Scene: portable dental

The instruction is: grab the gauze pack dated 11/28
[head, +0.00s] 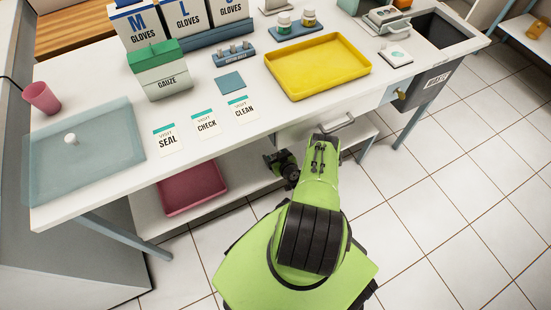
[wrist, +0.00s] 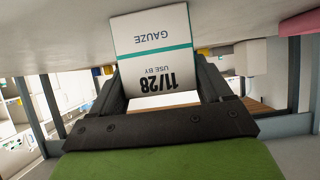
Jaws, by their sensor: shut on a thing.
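The gauze pack (wrist: 150,48) is white with a teal stripe and shows "GAUZE" and "USE BY 11/28" upside down in the wrist view. My gripper (wrist: 157,82) is shut on it, with a dark finger at each side of its lower part. In the head view my gripper (head: 283,165) is low, by the front edge of the white counter (head: 225,130), under my green arm. The pack cannot be made out in the head view.
A pink tray (head: 190,188) lies on the lower shelf. Tiled floor (head: 440,200) is open at right.

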